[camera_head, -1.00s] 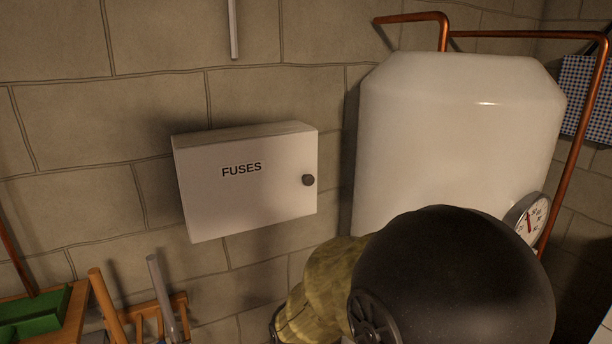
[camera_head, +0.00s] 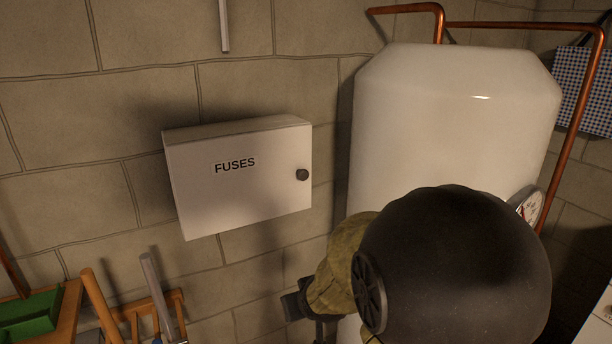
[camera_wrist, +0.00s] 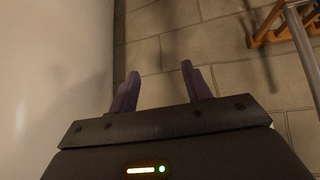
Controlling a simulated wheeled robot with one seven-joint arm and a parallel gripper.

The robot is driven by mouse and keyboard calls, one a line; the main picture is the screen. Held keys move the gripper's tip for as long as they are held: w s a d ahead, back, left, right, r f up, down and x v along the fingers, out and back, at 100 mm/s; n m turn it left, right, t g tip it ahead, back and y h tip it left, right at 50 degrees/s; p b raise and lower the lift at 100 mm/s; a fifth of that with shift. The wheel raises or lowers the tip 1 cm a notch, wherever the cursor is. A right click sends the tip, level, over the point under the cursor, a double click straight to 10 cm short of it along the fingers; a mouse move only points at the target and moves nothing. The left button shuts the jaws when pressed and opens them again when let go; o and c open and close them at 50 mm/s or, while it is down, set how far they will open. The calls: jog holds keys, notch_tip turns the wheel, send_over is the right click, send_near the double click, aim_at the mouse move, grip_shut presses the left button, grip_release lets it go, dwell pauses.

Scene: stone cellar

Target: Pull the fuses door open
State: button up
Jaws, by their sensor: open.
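The white fuses box (camera_head: 238,178) hangs on the stone wall, with its door marked FUSES facing me. The door looks shut, and a dark round knob (camera_head: 302,175) sits near its right edge. In the wrist view my gripper (camera_wrist: 160,85) has its two fingers apart with nothing between them, facing the bare wall. In the head view part of my gripper (camera_head: 300,305) shows below the box and the knob, clear of both. My dark arm joint covers much of the lower right. The box and knob do not show in the wrist view.
A large white tank (camera_head: 455,120) with copper pipes (camera_head: 570,140) stands right of the box; a dial gauge (camera_head: 528,205) is on it. At lower left are a wooden rack (camera_head: 135,322), tool handles (camera_head: 100,305) and a green tray (camera_head: 30,315).

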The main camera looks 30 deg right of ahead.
aim_at(304, 176)
jog(key=d+r+t+y+p, duration=0.1)
jog(key=d+r+t, duration=0.4)
jog(key=r, duration=0.4)
jog(key=w+d+r+n+t+y+p, duration=0.1)
jog(key=d+r+t, duration=0.4)
jog(key=r, duration=0.5)
jog(key=shift+w+n, duration=0.3)
jog(key=shift+w+r, duration=0.1)
jog(key=shift+w, duration=0.05)
jog(key=w+p, duration=0.1)
jog(key=w, duration=0.4)
jog(key=w+p, duration=0.2)
jog(key=w, duration=0.4)
jog(key=w+p, duration=0.2)
jog(key=w, duration=0.4)
jog(key=shift+a, duration=0.3)
jog(key=shift+s, duration=0.1)
jog(key=shift+c, duration=0.2)
grip_shut()
